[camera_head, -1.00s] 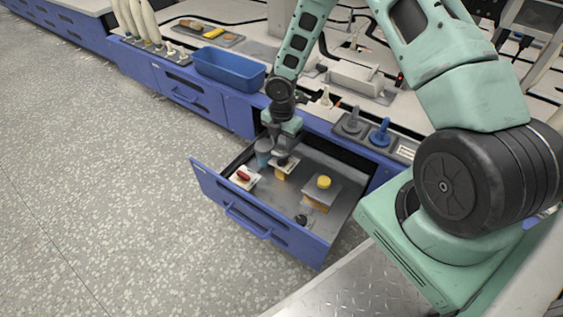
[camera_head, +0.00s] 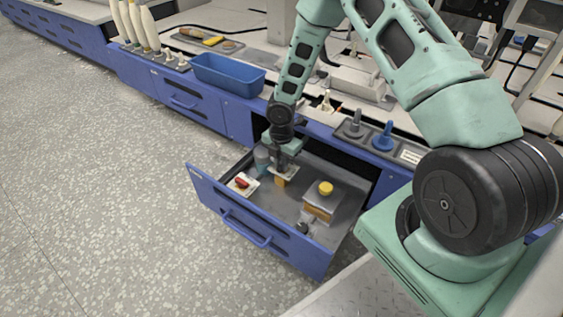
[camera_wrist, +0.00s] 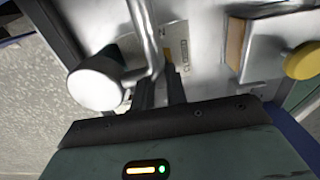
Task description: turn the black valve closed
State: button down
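In the wrist view my gripper (camera_wrist: 160,92) shows two dark fingers close together with a narrow gap. I cannot tell whether they hold anything.
The blue drawer (camera_head: 262,229) also holds a red-handled switch (camera_head: 241,182), a yellow button (camera_head: 325,187) on a box, and a grey cylinder (camera_head: 262,157) close left of my gripper. A silver bent rod (camera_wrist: 152,38) passes beside the fingers. Grey and blue handles (camera_head: 382,136) stand on the counter.

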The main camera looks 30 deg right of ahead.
jog(key=shift+r+p, duration=0.1)
jog(key=shift+p, duration=0.25)
jog(key=m+p, duration=0.2)
jog(key=m, duration=0.1)
jog(key=shift+r+p, duration=0.15)
jog(key=shift+p, duration=0.2)
jog(key=m+p, duration=0.4)
jog(key=m, duration=0.1)
jog(key=shift+w+p, duration=0.2)
jog(key=shift+p, duration=0.1)
jog(key=m+p, duration=0.3)
jog(key=m, duration=0.2)
jog(key=shift+w+d, duration=0.1)
jog(key=shift+w, duration=0.05)
jog(key=m+p, duration=0.1)
jog(key=m, duration=0.1)
jog(key=m+p, duration=0.1)
jog(key=m, duration=0.1)
jog(key=shift+d+f+m, duration=0.1)
jog(key=shift+f+m, duration=0.1)
jog(key=shift+m, duration=0.2)
jog(key=shift+w, duration=0.1)
